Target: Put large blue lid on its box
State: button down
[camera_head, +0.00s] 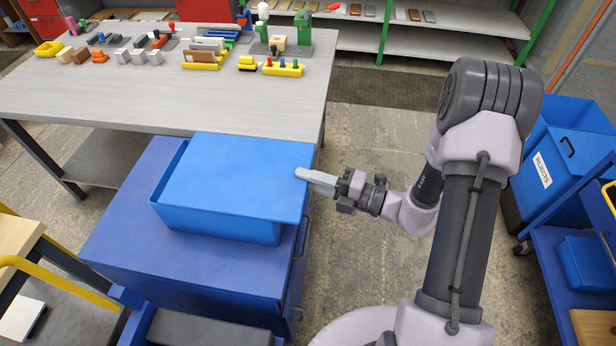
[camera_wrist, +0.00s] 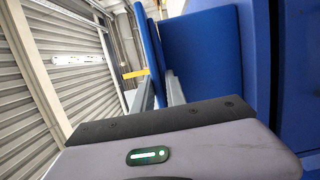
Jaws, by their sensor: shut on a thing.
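The large blue lid (camera_head: 245,170) is a flat blue sheet over the top of the blue box (camera_head: 215,224). It sits off to the right of the box, so the box's left rim and a strip of its opening show. The lid's right edge overhangs the box. I cannot tell whether lid and box touch. My gripper (camera_head: 302,174) is shut on the lid's right edge. In the wrist view the lid (camera_wrist: 149,45) stands edge-on between the two fingers of my gripper (camera_wrist: 158,82), with the box (camera_wrist: 205,50) beside it.
The box stands on a blue cabinet (camera_head: 115,235). A grey table (camera_head: 130,95) behind it holds several small parts and yellow trays. A blue rejects bin (camera_head: 565,170) and a blue cart (camera_head: 550,270) stand at the right.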

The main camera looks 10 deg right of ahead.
jog(key=shift+f, duration=0.15)
jog(key=c, duration=1.3)
grip_release()
jog(key=p+v, duration=0.4)
jog(key=v, duration=1.3)
jog(key=shift+d, duration=0.25)
